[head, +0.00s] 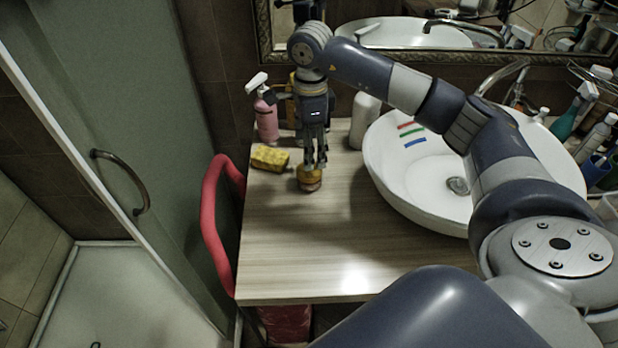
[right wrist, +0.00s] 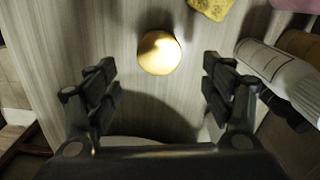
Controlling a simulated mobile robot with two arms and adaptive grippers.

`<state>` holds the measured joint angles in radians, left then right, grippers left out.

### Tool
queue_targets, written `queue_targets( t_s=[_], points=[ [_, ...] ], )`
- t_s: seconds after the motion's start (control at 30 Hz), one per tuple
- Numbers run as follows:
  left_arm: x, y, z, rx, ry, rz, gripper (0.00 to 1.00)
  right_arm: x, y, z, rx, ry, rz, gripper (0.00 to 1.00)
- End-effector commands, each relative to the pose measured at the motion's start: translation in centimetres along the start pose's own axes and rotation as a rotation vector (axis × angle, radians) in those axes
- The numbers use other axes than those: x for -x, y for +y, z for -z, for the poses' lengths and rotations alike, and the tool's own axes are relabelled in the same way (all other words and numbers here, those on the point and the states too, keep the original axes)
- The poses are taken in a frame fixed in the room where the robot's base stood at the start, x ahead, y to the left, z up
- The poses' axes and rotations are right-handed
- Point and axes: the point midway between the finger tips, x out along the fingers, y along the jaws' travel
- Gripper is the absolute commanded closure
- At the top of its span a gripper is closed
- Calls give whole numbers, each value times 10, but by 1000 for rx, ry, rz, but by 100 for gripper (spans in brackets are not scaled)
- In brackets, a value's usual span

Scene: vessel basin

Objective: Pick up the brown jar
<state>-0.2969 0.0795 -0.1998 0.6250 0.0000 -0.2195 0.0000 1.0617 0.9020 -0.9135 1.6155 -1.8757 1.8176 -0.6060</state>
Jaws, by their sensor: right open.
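The brown jar (head: 309,179) stands upright on the wooden counter in the head view, small, with a yellowish-brown top. Its round lid (right wrist: 159,53) shows from above in the right wrist view. My right gripper (head: 314,160) points down just above the jar in the head view and partly covers it. In the right wrist view my right gripper (right wrist: 160,90) has its fingers spread wide, with nothing between the tips; the jar is ahead of them and roughly centred. My left gripper is not in either view.
A yellow sponge (head: 270,158) lies left of the jar. A pink spray bottle (head: 266,118) stands behind it, and a white bottle (head: 363,120) stands behind right. The white basin (head: 400,175) is at right. The front counter (head: 310,255) is clear.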

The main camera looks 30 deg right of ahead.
Motion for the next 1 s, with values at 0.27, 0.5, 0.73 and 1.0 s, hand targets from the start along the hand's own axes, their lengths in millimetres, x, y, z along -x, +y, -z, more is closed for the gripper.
queue_targets(
  t_s=[0.27,0.5,0.73,1.0],
  points=[
    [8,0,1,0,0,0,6,-29,0,0,-1,1,-1,25],
    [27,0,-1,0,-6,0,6,-59,3,2,-1,2,-4,25],
    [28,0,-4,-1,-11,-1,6,-80,2,1,-1,0,-1,25],
    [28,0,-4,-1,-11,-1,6,-80,2,1,-1,0,0,43]
  ],
)
